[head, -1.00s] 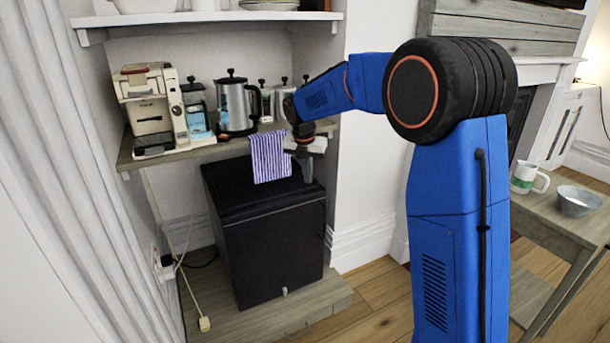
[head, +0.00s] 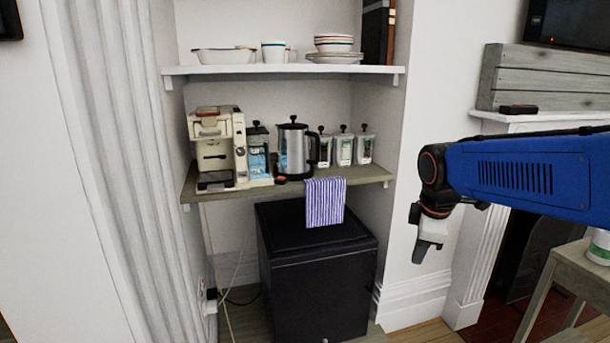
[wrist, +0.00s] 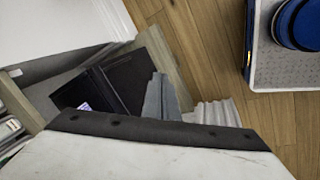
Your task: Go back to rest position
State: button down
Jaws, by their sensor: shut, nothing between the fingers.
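My gripper (head: 424,248) hangs at the right of the alcove in the head view, pointing down in front of the white wall. Its fingers are shut with nothing between them. My blue arm reaches in from the right edge. In the wrist view the gripper's fingertips (wrist: 160,98) show above the pale gripper body, with floor and the alcove below. The gripper is apart from the counter shelf (head: 372,173) and from the striped towel (head: 325,202) that hangs over its front edge.
The shelf bears a coffee machine (head: 217,150), a kettle (head: 295,148) and several jars. A black fridge (head: 318,290) stands below. Crockery sits on the upper shelf (head: 285,70). A fireplace mantel (head: 545,118) and a wooden side table (head: 566,262) are at the right. Wooden floor (wrist: 205,50) is open.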

jog(key=s+d+f+m, duration=0.1)
jog(key=s+f+m, duration=0.2)
jog(key=s+m, duration=0.4)
jog(key=s+d+f+m+t, duration=0.1)
jog(key=s+f+m, duration=0.2)
jog(key=s+m, duration=0.4)
jog(key=s, duration=0.7)
jog(key=shift+s+d+f+y, duration=0.2)
jog(key=shift+s+f+y, duration=0.05)
jog(key=shift+f+y, duration=0.05)
